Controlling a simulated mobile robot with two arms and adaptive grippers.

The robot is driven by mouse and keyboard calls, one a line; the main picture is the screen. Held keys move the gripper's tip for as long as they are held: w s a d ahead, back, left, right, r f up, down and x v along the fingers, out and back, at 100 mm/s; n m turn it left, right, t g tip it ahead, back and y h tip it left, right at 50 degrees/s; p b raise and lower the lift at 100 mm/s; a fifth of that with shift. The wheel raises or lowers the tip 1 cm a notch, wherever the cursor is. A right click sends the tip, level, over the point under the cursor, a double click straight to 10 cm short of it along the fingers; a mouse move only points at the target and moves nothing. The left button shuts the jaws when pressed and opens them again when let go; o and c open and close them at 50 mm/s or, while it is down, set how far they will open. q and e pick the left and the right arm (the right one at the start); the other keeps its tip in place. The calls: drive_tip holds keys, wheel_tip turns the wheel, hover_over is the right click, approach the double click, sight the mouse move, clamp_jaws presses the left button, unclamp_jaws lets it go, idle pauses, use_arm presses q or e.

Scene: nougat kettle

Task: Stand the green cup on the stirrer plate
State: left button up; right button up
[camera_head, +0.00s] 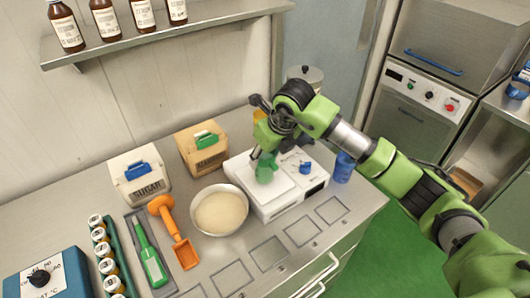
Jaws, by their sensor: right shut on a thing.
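The green cup (265,173) is at the white stirrer plate (272,194), over the left part of its flat top. My right gripper (263,156) comes down from above and is shut on the cup. The cup looks upright, but the gripper hides part of it. I cannot tell whether its base touches the plate or hangs just above it. A blue knob (305,167) sits on the right part of the device. My left gripper is not in view.
A bowl of pale powder (220,212) stands just left of the stirrer plate. A cardboard box (203,153) and a sugar box (138,178) stand behind it. A blue container (343,168) is close on the right. Outlined squares (269,254) at the front are empty.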

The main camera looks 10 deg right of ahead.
drive_tip(key=shift+f, duration=0.25)
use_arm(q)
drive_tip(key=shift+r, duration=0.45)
use_arm(e)
drive_tip(key=shift+f, duration=0.15)
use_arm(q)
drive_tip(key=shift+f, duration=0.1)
use_arm(e)
drive_tip(key=o, duration=1.3)
drive_tip(key=shift+f, duration=0.15)
drive_tip(key=shift+c, duration=0.2)
drive_tip(key=shift+d+r, duration=0.1)
drive_tip(key=shift+r, duration=0.2)
drive_tip(key=b+v, duration=0.3)
drive_tip(key=v, duration=0.7)
drive_tip(key=shift+s+r, duration=0.2)
drive_tip(key=shift+s, duration=0.05)
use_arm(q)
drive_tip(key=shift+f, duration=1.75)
use_arm(e)
drive_tip(key=shift+s+d+r, duration=0.15)
drive_tip(key=shift+s+r, duration=0.1)
drive_tip(key=shift+r, duration=0.3)
